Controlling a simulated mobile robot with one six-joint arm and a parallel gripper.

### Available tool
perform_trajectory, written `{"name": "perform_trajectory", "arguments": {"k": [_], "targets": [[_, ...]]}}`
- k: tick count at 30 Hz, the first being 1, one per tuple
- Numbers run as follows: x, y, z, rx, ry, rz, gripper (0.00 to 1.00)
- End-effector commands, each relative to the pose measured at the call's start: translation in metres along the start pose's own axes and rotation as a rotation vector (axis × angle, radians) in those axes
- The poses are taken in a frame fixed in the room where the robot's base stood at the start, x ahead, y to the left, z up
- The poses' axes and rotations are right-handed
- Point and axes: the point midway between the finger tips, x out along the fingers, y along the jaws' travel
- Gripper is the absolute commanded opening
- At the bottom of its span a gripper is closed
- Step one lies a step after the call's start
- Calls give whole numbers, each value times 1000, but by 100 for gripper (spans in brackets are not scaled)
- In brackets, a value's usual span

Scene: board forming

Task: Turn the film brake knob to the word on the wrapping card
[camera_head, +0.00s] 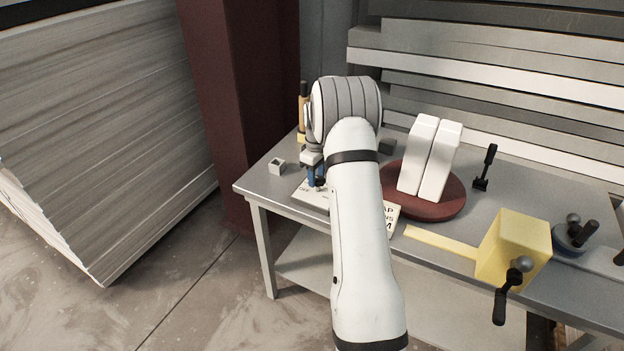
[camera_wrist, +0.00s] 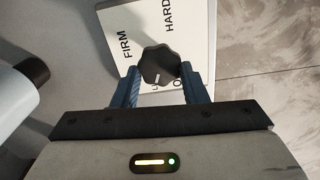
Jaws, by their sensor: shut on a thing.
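The film brake knob (camera_wrist: 160,64) is black and lobed, on a white plate (camera_wrist: 118,18) in the wrist view. FIRM and HARD read on the plate; other words near the knob are mostly covered. I cannot make out a pointer. My gripper (camera_wrist: 160,74) is shut on the knob, a blue finger at each side. In the head view my gripper (camera_head: 316,179) is at the plate (camera_head: 306,194), and the knob is mostly hidden. The wrapping card (camera_head: 393,217) is white and partly behind my arm; only line ends show, "AP" above and a large "M" below.
A red turntable (camera_head: 449,207) carries two white slabs (camera_head: 429,160). A yellow box with a crank (camera_head: 513,250) stands at the table's right front. A black lever (camera_head: 486,167) and a small open box (camera_head: 277,166) are also on the grey table (camera_head: 262,184).

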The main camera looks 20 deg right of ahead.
Motion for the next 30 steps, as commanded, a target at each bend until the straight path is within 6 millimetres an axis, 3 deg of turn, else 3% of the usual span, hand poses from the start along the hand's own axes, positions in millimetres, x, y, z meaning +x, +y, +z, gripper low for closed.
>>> {"name": "perform_trajectory", "arguments": {"k": [30], "targets": [[4,3,6,964,-13,-3,17]]}}
